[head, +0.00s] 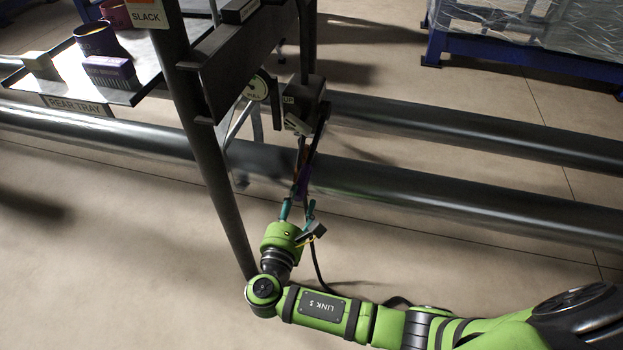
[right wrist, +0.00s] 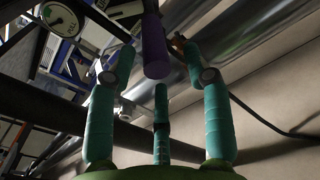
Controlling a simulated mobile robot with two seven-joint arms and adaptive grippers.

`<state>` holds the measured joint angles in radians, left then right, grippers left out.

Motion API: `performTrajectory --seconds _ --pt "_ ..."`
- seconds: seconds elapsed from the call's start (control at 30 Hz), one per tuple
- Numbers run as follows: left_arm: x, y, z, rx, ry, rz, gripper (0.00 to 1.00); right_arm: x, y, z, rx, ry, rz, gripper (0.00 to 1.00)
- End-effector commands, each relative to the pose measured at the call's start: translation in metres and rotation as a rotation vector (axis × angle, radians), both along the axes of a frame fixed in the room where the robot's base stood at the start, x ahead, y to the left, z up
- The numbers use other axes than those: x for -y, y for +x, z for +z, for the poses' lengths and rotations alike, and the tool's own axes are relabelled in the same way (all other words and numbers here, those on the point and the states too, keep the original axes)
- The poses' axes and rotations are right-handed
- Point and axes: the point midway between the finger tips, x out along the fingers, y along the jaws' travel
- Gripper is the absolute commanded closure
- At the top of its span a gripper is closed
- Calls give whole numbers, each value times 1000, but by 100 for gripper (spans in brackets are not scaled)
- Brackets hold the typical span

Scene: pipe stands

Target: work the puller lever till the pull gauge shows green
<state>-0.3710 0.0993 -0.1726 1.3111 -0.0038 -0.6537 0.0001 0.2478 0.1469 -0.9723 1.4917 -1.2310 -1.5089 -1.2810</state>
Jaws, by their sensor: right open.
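The puller lever's purple grip (head: 303,181) hangs below the dark puller body (head: 304,97) on the stand. In the right wrist view, the purple grip (right wrist: 155,48) comes down from the top, near the fingertips and between the two outer fingers. My right gripper (head: 298,207) has teal fingers, spread open just below the grip; the right wrist view shows the fingers (right wrist: 153,72) apart. I cannot tell whether any finger touches the grip. The round pull gauge (head: 256,87) is white with some green; it also shows in the right wrist view (right wrist: 60,20). Its needle reading is unclear. My left gripper is out of view.
Two thick dark pipes (head: 430,188) run across behind the gripper. A dark stand post (head: 205,150) slopes down at its left. A cable (head: 318,265) hangs beside the wrist. The floor at lower left is clear.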

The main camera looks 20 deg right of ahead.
Motion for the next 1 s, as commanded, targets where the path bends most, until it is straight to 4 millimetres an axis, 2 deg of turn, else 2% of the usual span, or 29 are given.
performTrajectory --seconds 0.03,0.17,0.6,0.97,1.0 --pt "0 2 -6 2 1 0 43 -2 2 -2 13 -32 4 50" --pt "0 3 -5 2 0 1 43 -1 7 4 26 -72 8 50" --pt "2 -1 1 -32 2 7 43 31 57 4 25 -70 9 50" --pt "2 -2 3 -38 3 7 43 34 62 4 22 -67 9 50" --pt "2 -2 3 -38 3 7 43 34 62 4 22 -67 9 62"
